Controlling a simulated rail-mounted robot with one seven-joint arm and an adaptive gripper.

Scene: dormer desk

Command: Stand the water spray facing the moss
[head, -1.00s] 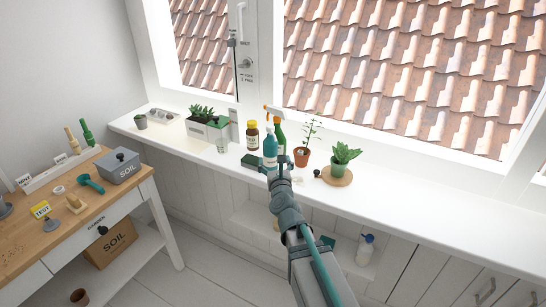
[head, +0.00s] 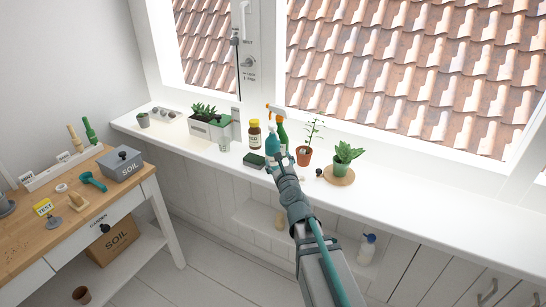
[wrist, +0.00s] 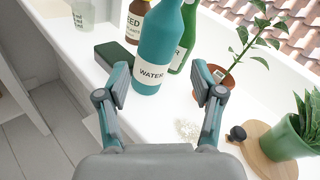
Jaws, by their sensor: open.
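The water spray (head: 271,143) is a teal bottle with a WATER label and an orange-and-white trigger head, upright on the white sill. In the wrist view the bottle (wrist: 157,45) stands just beyond my fingertips, its top cut off. My gripper (head: 281,163) is open and empty, on the near side of the bottle. The wrist view shows its fingers (wrist: 166,84) spread to either side of the bottle's base, with no clear contact. I cannot identify the moss for sure; a planter with green growth (head: 204,112) stands further left on the sill.
A brown labelled bottle (head: 254,135), a green bottle (head: 281,133) and a dark green block (head: 254,160) crowd the spray. A potted seedling (head: 304,156) and a plant on a wooden disc (head: 338,177) stand right. A clear cup (head: 224,145) stands left. The sill's right end is bare.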

